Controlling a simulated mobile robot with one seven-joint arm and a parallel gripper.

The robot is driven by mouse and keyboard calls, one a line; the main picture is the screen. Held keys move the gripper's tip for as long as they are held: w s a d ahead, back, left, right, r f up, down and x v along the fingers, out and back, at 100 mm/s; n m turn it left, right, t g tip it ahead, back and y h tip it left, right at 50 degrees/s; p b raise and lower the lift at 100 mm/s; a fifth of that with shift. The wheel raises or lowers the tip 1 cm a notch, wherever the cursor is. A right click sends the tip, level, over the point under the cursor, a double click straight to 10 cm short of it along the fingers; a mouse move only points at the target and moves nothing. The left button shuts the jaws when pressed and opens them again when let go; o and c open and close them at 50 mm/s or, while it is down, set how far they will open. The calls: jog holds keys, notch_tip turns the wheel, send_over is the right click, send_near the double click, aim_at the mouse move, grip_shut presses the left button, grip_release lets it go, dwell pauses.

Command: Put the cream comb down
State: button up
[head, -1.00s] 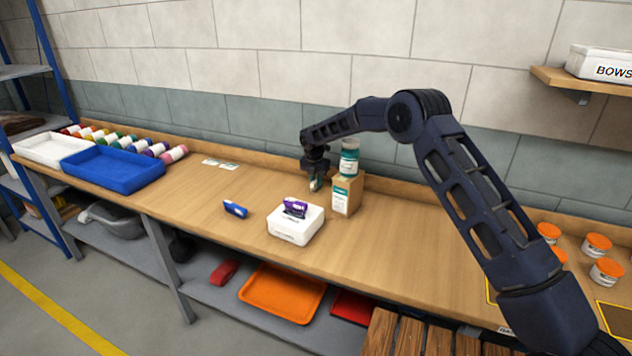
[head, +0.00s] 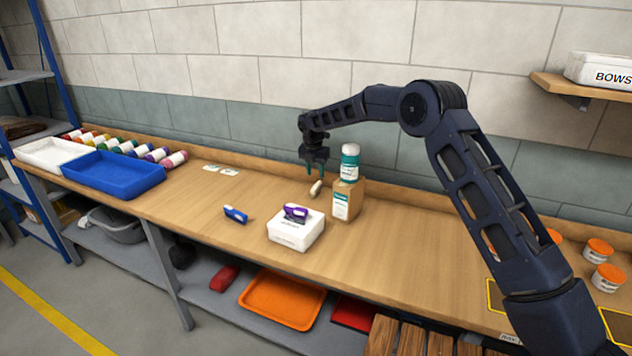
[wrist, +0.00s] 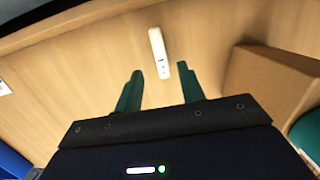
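The cream comb (head: 316,188) lies on the wooden bench, to the left of the cardboard box, near the back of the worktop. In the wrist view the comb (wrist: 158,52) shows as a pale, narrow bar on the wood, beyond the fingertips and apart from them. My gripper (head: 315,170) is just above and behind the comb, pointing down. Its two green fingers (wrist: 158,75) stand apart with nothing between them.
A cardboard box (head: 347,203) with a teal-labelled bottle (head: 349,162) on it stands right of the comb. A white box (head: 296,232) bears a purple item (head: 296,212). A blue item (head: 235,214) lies left. Bare wood surrounds the comb on its left.

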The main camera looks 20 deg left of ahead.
aim_at(315, 187)
jog(key=shift+s+r, duration=0.15)
jog(key=shift+r, duration=0.85)
jog(key=shift+s+r, duration=0.15)
jog(key=shift+r, duration=0.85)
